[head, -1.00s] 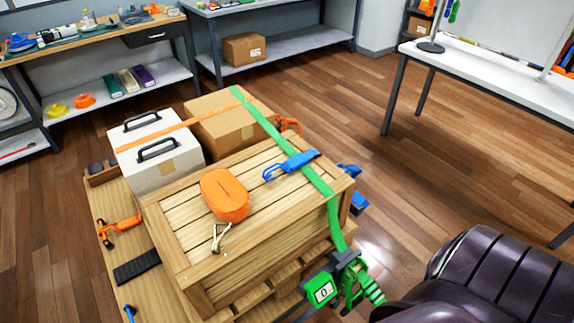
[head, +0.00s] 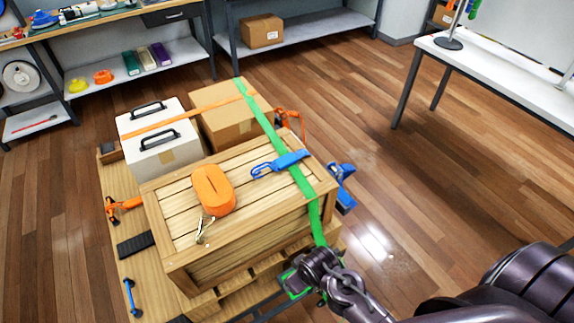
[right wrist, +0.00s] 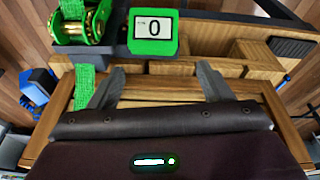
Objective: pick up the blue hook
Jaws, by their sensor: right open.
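A blue hook (head: 265,171) with a wire-like loop and a blue body (head: 290,160) lies on top of the wooden crate (head: 240,238), at the green strap (head: 296,178). My right gripper (right wrist: 158,88) is open and empty in the right wrist view. In the head view my right arm reaches in from the lower right to the crate's front right corner, over the green ratchet (head: 290,285). The hook is apart from my gripper, farther back on the crate top. My left gripper is not in view.
The green ratchet's display box (right wrist: 153,32) is close ahead of my fingers. Blue gear (head: 342,188) hangs at the crate's right side. A small blue piece (head: 129,297) lies on the pallet. An orange strap roll (head: 213,190) sits on the crate. Floor to the right is clear.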

